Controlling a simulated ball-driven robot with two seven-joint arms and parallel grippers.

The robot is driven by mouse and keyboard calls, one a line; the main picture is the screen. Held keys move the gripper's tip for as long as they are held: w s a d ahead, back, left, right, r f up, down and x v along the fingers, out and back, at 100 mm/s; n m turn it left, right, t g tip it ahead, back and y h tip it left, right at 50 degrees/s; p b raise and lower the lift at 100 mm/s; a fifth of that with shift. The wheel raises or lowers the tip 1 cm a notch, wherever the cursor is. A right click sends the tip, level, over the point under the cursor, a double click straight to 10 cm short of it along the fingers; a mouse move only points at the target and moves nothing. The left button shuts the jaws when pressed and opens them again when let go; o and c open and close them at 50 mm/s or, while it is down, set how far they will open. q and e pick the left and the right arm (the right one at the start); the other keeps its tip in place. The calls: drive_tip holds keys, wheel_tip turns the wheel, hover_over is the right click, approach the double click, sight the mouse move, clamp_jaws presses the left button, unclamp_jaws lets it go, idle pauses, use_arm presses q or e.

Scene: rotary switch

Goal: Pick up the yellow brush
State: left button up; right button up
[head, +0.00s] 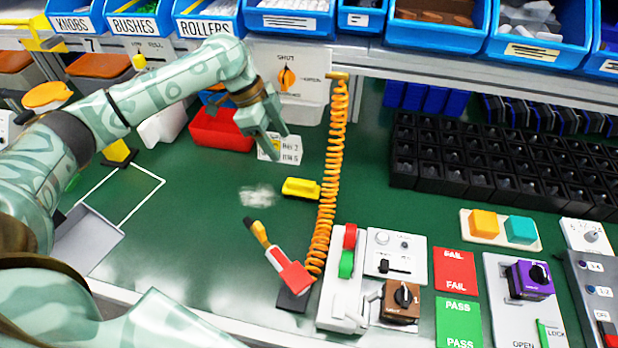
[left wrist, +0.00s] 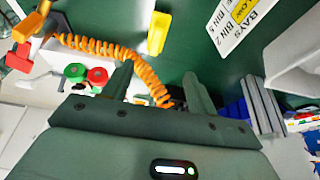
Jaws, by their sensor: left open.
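The yellow brush (head: 301,188) lies on the green work mat, just left of the orange coiled hose. In the left wrist view the brush (left wrist: 158,33) shows at the top middle, beyond my fingertips. My left gripper (head: 272,148) hangs above the mat, behind and a little left of the brush in the head view. In the left wrist view its two fingers (left wrist: 157,82) are apart with nothing held between them. The brush is apart from the fingers. My right gripper is not in view.
The orange coiled hose (head: 327,180) hangs close beside the brush. A white label card (head: 280,149) lies near the gripper, with a red bin (head: 221,130) behind left.

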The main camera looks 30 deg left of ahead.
sight(300, 181)
use_arm(q)
drive_tip(key=b+x, duration=0.4)
drive_tip(key=x, duration=0.7)
drive_tip(key=shift+d, duration=0.1)
drive_tip(key=b+x, duration=0.2)
drive_tip(key=x, duration=0.1)
drive_tip(key=s+b+x, duration=0.1)
drive_tip(key=x, duration=0.1)
drive_tip(key=shift+w+d+f, duration=0.15)
drive_tip(key=shift+f, duration=0.05)
drive_tip(key=shift+r, duration=0.2)
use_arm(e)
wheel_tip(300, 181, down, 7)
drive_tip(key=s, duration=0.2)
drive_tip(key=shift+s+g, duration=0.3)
use_arm(q)
drive_tip(key=c, duration=1.1)
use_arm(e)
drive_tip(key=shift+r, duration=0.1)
